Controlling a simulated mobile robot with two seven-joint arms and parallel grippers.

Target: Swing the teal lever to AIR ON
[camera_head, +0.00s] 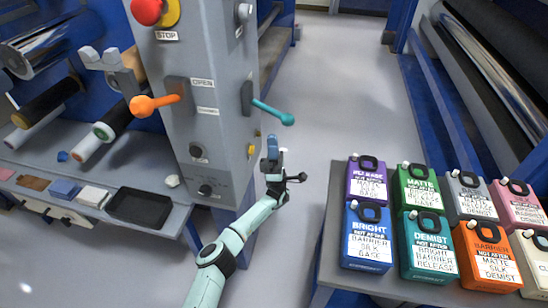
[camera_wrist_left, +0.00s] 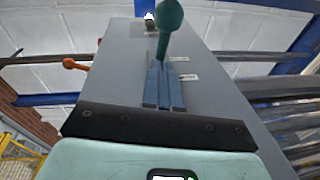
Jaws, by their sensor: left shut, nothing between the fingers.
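The teal lever (camera_head: 270,110) sits on the right-hand face of the grey control column (camera_head: 215,80). Its arm points right and slightly down, ending in a round knob. In the left wrist view the teal lever (camera_wrist_left: 168,22) stands just beyond my fingertips, and its lower end meets them in the picture. I cannot tell whether they touch. My left gripper (camera_head: 272,146) is shut and empty, just below the knob in the head view; its blue fingers show in the left wrist view (camera_wrist_left: 163,88). The lever's own labels are too small to read. My right gripper is not in view.
An orange lever (camera_head: 158,104) sits on the column's front face beside an OPEN label, below a red STOP button (camera_head: 146,11). Several labelled jugs stand on a grey table (camera_head: 335,215) at the right. A black tray (camera_head: 138,207) lies on the left shelf. The floor beyond is clear.

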